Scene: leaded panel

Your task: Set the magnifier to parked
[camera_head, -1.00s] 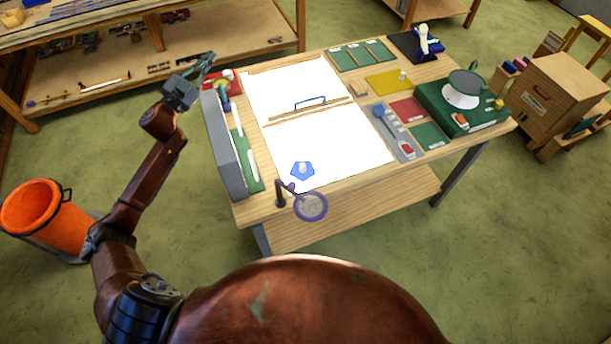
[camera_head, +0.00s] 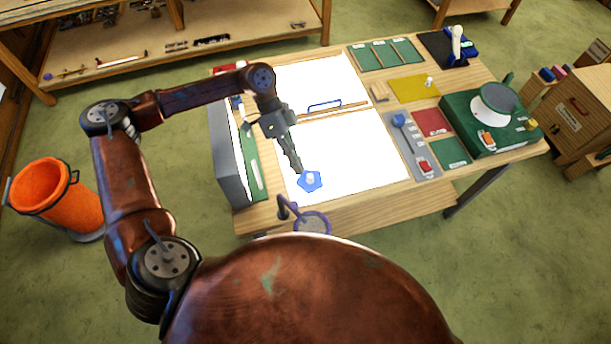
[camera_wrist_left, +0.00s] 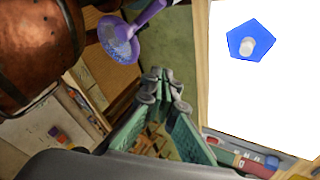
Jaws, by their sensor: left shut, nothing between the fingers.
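The magnifier (camera_head: 313,221) is a round lens in a purple ring on a short arm, beside a dark post at the table's front edge. The lens hangs out past that edge, and my body hides its lower part in the head view. In the left wrist view the purple magnifier (camera_wrist_left: 120,38) shows at the upper left, apart from my fingers. My left gripper (camera_head: 298,172) is shut and empty, pointing down over the white panel, behind the magnifier. Its fingertips (camera_wrist_left: 165,86) meet in the wrist view. My right gripper is not in view.
A blue pentagon (camera_head: 310,182) with a pale knob lies on the white panel (camera_head: 350,150) close to my left fingertips. A grey block (camera_head: 229,155) stands along the table's left side. Trays and a green machine (camera_head: 480,135) fill the right side.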

